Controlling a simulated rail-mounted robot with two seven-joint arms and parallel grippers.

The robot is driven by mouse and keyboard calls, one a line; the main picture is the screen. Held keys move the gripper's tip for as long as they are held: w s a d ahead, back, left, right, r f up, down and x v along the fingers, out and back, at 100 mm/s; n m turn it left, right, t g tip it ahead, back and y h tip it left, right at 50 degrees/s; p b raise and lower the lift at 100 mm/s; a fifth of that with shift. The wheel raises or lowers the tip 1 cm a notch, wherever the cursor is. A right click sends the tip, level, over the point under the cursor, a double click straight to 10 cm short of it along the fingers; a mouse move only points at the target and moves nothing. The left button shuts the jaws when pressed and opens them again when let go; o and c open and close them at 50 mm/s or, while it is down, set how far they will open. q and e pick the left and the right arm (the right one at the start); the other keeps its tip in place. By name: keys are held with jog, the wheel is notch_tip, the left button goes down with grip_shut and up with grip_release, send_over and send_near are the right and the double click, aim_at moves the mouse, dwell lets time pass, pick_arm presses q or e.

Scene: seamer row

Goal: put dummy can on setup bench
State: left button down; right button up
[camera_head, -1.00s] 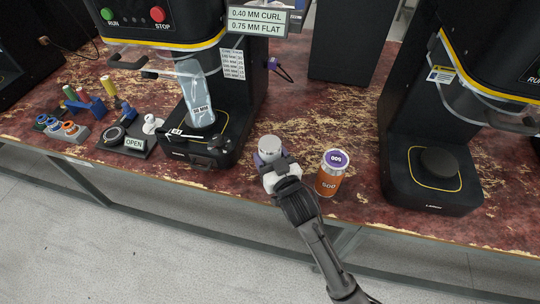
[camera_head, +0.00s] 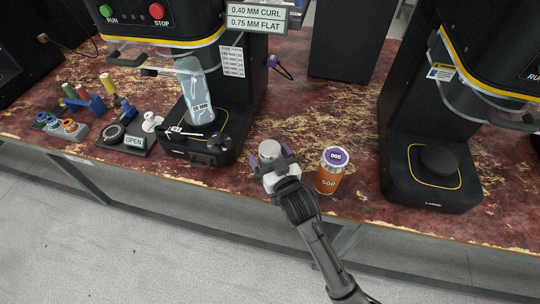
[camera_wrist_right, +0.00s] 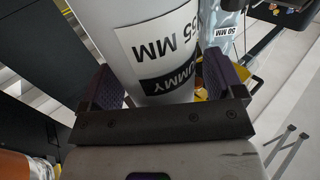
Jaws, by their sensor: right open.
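The dummy can (camera_head: 269,149) is a plain silver-grey can near the front of the worn red-brown bench (camera_head: 300,105), between the two machines. In the right wrist view the can (camera_wrist_right: 150,35) shows a "DUMMY" label and an "MM" size label. My right gripper (camera_head: 271,160) is open, with its purple-padded fingers on either side of the can. In the wrist view the gripper (camera_wrist_right: 163,82) has the can between its fingers. The can's base is hidden by the gripper, so its contact with the bench is not clear. My left gripper is not in view.
Another machine (camera_head: 430,190) stands at right. A gauge block marked OPEN (camera_head: 133,141) and spools (camera_head: 68,126) lie at left.

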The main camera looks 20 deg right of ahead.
jog(key=shift+r, duration=0.2)
jog(key=s+p, duration=0.3)
jog(key=s, duration=0.9)
jog(key=shift+d+r, duration=0.3)
jog(key=shift+r, duration=0.05)
jog(key=s+d+f+g, duration=0.1)
jog(key=s+f+g, duration=0.3)
jog(key=s, duration=0.4)
jog(key=s+d+f+n+g, duration=0.1)
jog(key=s+d+f+g, duration=0.1)
jog(key=s+f+g, duration=0.3)
jog(key=s+d+f+g, duration=0.1)
jog(key=s+f+g, duration=0.4)
jog(key=s, duration=0.6)
jog(key=shift+d+f+h, duration=0.15)
jog(key=shift+f+h, duration=0.25)
jog(key=shift+f, duration=0.05)
